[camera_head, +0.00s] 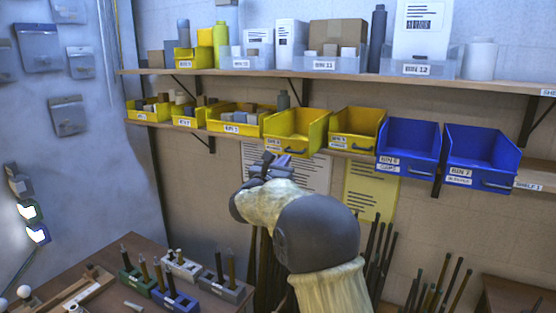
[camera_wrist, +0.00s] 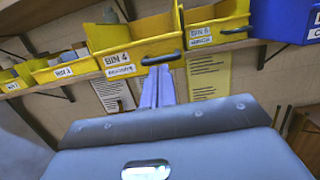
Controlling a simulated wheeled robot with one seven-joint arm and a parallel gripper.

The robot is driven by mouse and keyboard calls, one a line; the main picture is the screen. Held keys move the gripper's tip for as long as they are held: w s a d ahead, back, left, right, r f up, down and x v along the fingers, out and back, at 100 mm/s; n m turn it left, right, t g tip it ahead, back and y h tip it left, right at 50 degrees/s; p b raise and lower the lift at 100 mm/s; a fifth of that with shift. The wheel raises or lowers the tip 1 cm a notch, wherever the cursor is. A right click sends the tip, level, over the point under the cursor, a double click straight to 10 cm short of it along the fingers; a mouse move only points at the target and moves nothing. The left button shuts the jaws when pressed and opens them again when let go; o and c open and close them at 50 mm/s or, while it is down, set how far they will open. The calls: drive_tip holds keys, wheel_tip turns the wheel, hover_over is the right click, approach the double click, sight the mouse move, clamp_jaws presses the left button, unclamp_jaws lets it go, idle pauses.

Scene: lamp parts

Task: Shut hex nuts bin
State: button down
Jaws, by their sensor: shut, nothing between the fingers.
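The bins sit in a row on the lower shelf, and the small print under their numbers is too blurred to tell which one reads hex nuts. Yellow bin 4 (camera_head: 311,136) and yellow bin 5 (camera_head: 361,125) jut out past the shelf edge with open tops. Blue bin 6 (camera_head: 410,160) and blue bin 7 (camera_head: 484,172) jut out too. My gripper (camera_head: 269,158) is shut and empty, just below the front of bin 4. In the wrist view its fingers (camera_wrist: 158,78) point up toward the black handle of bin 4 (camera_wrist: 130,42); contact cannot be told.
Smaller yellow bins (camera_head: 236,128) with parts stand left on the same shelf (camera_head: 530,180). The upper shelf (camera_head: 290,74) holds boxes and bottles. A workbench (camera_head: 120,250) with tool holders is lower left. Dark rods (camera_head: 380,245) stand against the wall below.

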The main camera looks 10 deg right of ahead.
drive_tip(key=shift+p+x, duration=0.65)
drive_tip(key=shift+x, duration=0.45)
